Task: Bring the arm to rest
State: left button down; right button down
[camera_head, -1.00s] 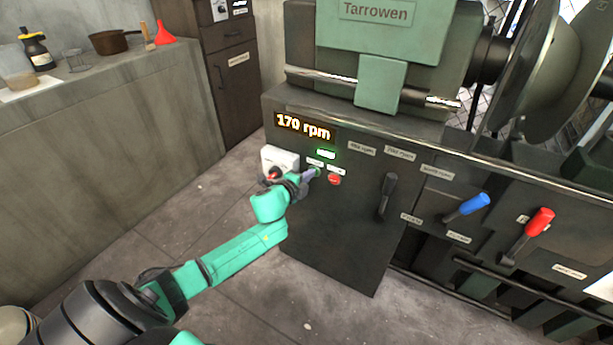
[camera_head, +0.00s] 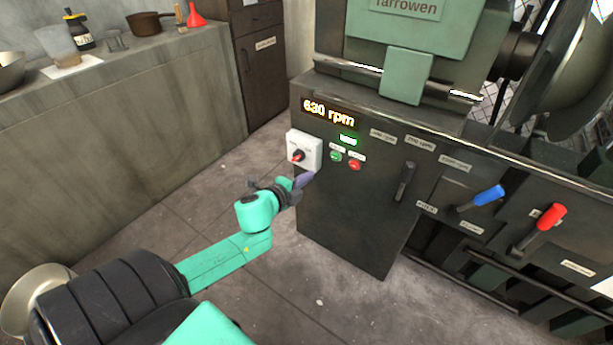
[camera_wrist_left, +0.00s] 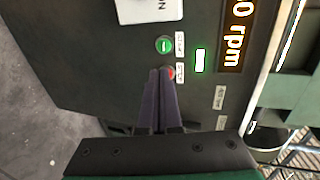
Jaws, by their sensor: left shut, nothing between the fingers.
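My left arm, green and black, comes in from the lower left in the head view. Its gripper (camera_head: 305,180) is just in front of the dark machine panel (camera_head: 345,220), below the white switch box and the buttons. In the left wrist view the purple fingers (camera_wrist_left: 162,75) are together and empty, and their tips overlap the red button (camera_wrist_left: 170,72) in the picture. The green button (camera_head: 336,156) and the red button (camera_head: 355,165) are both visible in the head view. My right gripper is not in view.
The display (camera_head: 329,112) reads 630 rpm. The white switch box (camera_head: 304,150) has a red knob. A black lever (camera_head: 405,182), a blue lever (camera_head: 488,196) and a red lever (camera_head: 551,217) stand to the right. A counter (camera_head: 120,130) is at left; floor between is clear.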

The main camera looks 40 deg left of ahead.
pick_arm(q)
jog(key=shift+w+f, duration=0.1)
dwell(0.6)
